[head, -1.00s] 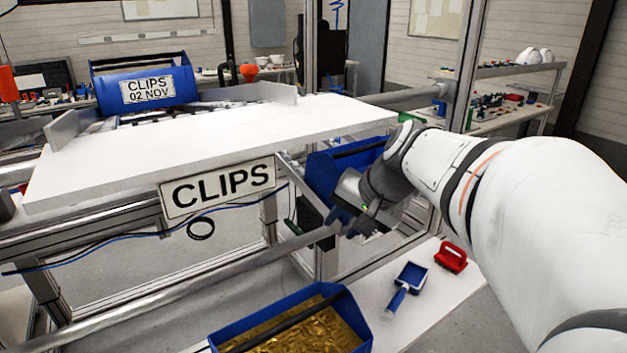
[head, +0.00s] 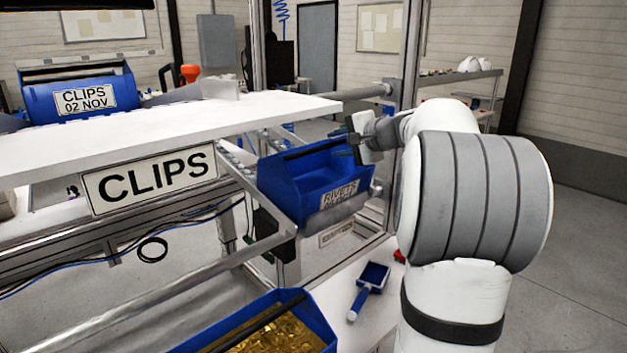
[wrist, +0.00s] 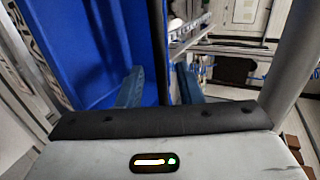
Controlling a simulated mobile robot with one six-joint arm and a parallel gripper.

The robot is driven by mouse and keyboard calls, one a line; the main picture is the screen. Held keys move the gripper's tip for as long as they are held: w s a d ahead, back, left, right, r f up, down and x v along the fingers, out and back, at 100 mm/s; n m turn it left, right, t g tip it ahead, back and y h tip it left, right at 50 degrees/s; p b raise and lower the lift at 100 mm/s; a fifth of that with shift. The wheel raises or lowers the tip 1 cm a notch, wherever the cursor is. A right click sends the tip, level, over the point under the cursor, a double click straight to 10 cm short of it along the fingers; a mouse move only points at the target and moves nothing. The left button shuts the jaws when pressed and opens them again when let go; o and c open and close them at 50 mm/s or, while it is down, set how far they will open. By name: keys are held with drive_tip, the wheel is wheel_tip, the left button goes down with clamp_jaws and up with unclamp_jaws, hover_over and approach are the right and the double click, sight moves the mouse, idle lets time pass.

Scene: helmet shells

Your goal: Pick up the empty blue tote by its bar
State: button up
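The blue tote (head: 285,190), labelled RIVETS, sits on the rails to the right of the CLIPS sign. Its visible inside looks empty. Its dark bar (head: 318,150) runs across the top. My gripper (head: 358,148) is at the right end of the tote, at about bar height; its fingers are hard to make out in the head view. In the wrist view, my gripper (wrist: 158,82) is open, with one finger on each side of the dark bar (wrist: 157,30). Gaps show between the fingers and the bar. The tote's blue wall (wrist: 95,45) fills the left.
A white shelf (head: 200,130) overhangs just left of the tote. A blue CLIPS tote (head: 45,98) stands beyond it. Below are a tote of gold pieces (head: 320,325) and a blue-handled scoop (head: 370,280). A metal post (head: 405,60) rises behind my arm.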

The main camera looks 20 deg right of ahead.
sight(333, 145)
drive_tip(key=x, duration=0.3)
drive_tip(key=shift+w, duration=0.15)
clamp_jaws()
idle(0.4)
